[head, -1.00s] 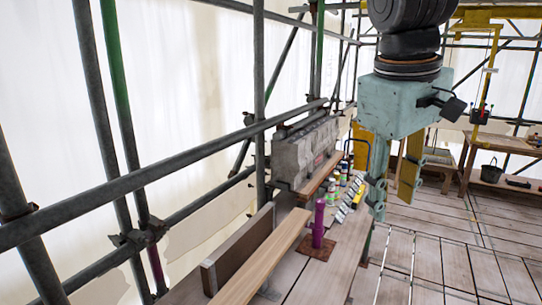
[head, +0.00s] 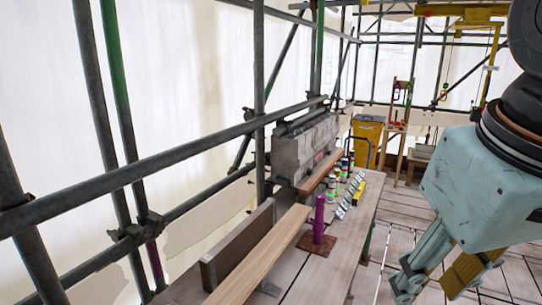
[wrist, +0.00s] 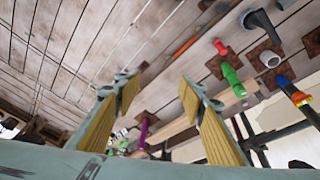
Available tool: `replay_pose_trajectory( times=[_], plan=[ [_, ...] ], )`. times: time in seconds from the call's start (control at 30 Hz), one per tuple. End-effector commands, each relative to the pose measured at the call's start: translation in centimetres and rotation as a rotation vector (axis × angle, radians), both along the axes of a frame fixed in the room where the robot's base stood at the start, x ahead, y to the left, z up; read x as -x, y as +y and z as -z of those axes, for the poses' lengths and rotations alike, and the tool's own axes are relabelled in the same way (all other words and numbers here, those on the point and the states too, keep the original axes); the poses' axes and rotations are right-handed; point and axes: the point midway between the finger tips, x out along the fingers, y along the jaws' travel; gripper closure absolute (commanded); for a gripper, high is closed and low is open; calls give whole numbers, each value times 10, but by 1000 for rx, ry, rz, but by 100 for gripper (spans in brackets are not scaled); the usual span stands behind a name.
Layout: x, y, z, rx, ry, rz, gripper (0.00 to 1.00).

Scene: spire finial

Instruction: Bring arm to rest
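My gripper (head: 428,284) hangs at the lower right of the head view, its pale green body in front of the floor boards. In the wrist view my gripper (wrist: 157,88) shows two yellow-padded fingers spread well apart with nothing held between them. A purple post (head: 319,220) stands upright on a rusty square plate (head: 317,243) on the boards to the left of the gripper. The purple post also shows small in the wrist view (wrist: 143,131), beyond the fingers. The gripper touches nothing that I can see.
Scaffold tubes (head: 150,175) cross the left side. A grey stone block (head: 304,150) sits behind the bench, with small bottles and a yellow level (head: 357,189) nearby. A yellow bin (head: 366,135) stands farther back. The wrist view shows a green post (wrist: 232,78) on a plate.

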Motion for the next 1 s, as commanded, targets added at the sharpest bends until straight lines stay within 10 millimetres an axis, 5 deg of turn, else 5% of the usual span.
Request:
replay_pose_trajectory(
  times=[0.33,1.0],
  plan=[
    [39,5,26,-54,-36,80,63],
    [44,6,29,-62,-38,91,63]
  ],
)
